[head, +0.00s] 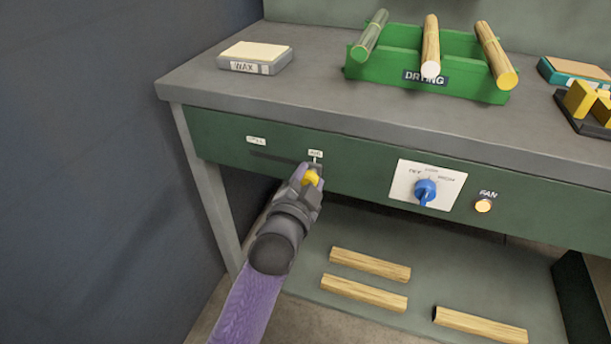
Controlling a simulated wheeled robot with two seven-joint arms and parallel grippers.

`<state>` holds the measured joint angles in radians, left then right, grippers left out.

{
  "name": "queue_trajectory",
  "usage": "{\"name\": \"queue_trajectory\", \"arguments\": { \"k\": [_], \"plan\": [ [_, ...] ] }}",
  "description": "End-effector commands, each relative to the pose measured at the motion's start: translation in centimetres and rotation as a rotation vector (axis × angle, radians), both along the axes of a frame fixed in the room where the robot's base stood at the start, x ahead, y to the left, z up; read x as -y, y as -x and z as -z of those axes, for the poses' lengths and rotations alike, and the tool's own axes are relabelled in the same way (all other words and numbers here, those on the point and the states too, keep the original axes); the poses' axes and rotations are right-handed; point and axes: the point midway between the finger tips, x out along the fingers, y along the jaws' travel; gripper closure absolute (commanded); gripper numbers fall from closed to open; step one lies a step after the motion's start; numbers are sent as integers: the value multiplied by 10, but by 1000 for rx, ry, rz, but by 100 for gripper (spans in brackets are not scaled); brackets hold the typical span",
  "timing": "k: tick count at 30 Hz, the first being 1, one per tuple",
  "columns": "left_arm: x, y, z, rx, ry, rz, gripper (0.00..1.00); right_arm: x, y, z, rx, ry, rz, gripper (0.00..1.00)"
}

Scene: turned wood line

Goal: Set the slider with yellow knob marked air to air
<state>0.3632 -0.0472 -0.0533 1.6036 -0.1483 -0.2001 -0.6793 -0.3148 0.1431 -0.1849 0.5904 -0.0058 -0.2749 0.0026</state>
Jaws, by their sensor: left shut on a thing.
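The slider's yellow knob (312,177) is at the green front panel of the bench, at the right part of its slot. A small white label (315,154), which seems to read AIR, is just above the knob. Another small white label (256,141), too small to read surely, sits at the left, above the slot's visible left part. My left gripper (309,175) is shut on the yellow knob and hides part of the knob and slot. My right gripper is not in view.
Right of the slider are a blue rotary knob (425,190) on a white plate and a lit FAN button (483,206). A green DRYING rack (380,72) and a WAX block (255,56) stand on the bench top. Several wood pieces (370,264) lie on the lower shelf.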

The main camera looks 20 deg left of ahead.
Motion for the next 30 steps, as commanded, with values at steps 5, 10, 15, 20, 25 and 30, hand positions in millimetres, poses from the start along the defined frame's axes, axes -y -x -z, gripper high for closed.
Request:
{"name": "queue_trajectory", "arguments": {
  "k": [5, 10, 15, 20, 25, 30],
  "plan": [
    [4, 0, 1, -3, 4, 8, 46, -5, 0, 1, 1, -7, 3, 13],
    [3, 0, 1, -2, 3, 6, 16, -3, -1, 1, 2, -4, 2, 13],
    [2, 0, 1, -1, 2, 5, 16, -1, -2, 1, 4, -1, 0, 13],
    [2, 8, -1, -2, 1, 5, 16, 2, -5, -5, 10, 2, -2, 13],
    [1, 42, -6, -1, 2, 6, 16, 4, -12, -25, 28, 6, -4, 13],
    [0, 79, -5, -2, 3, 6, 16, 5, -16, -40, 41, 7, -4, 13]
  ]
}}
